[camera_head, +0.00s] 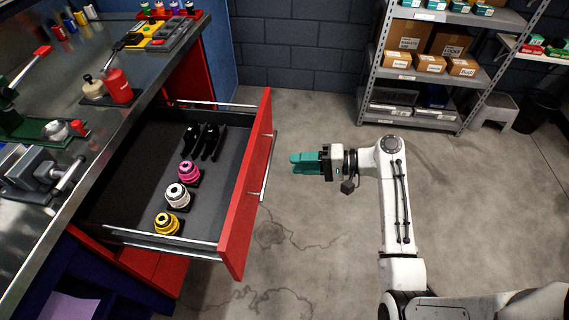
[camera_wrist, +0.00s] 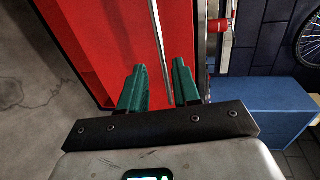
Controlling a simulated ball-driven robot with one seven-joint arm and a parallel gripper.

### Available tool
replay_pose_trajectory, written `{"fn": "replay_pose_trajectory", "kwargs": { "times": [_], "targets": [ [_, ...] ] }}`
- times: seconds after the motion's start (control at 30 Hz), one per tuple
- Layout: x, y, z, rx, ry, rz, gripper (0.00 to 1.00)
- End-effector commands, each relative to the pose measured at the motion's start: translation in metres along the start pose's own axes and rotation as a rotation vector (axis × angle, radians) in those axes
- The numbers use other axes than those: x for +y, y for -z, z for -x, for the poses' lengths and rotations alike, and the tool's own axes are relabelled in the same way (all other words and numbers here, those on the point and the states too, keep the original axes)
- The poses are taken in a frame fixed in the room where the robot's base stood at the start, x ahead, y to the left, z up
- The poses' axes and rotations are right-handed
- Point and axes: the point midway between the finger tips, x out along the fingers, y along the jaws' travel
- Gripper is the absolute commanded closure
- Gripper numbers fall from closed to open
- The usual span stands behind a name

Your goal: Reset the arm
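My gripper (camera_head: 294,163) has teal fingers and hangs over the floor just right of the open red drawer (camera_head: 245,190). In the wrist view my gripper (camera_wrist: 159,65) shows its two fingers apart with nothing held between them. The drawer's metal handle (camera_head: 269,168) is left of the fingertips, with a small gap in the head view. In the wrist view the handle (camera_wrist: 157,30) runs through the space seen between the fingers, in front of the red drawer front (camera_wrist: 90,40). My white arm reaches in from the lower right, bent at the elbow.
The drawer holds black parts (camera_head: 203,142) and pink (camera_head: 189,172), white (camera_head: 178,195) and yellow (camera_head: 167,223) round parts. A steel workbench (camera_head: 100,50) with tools stands left. A grey shelf (camera_head: 410,118) with boxes stands at the back right. Concrete floor (camera_head: 310,240) around the arm is clear.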

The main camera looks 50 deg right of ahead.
Motion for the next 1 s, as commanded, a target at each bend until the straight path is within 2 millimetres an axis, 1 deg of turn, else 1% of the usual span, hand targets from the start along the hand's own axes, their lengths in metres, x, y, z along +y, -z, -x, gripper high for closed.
{"fn": "replay_pose_trajectory", "kwargs": {
  "times": [0.1, 0.2, 0.83, 0.87, 0.93, 0.97, 1.0],
  "targets": [
    [0.0, 0.0, 0.012, 0.001, -0.001, 0.001, 0.68],
    [0.0, 0.0, 0.016, 0.0, -0.001, 0.001, 0.68],
    [0.001, -0.002, 0.015, -0.003, -0.006, 0.002, 0.68],
    [0.003, -0.004, 0.014, -0.007, -0.014, 0.004, 0.68],
    [0.012, -0.015, 0.009, -0.029, -0.059, 0.017, 0.68],
    [0.017, -0.021, 0.006, -0.042, -0.091, 0.028, 0.68],
    [0.027, -0.033, 0.002, -0.065, -0.144, 0.048, 0.68]
  ]
}}
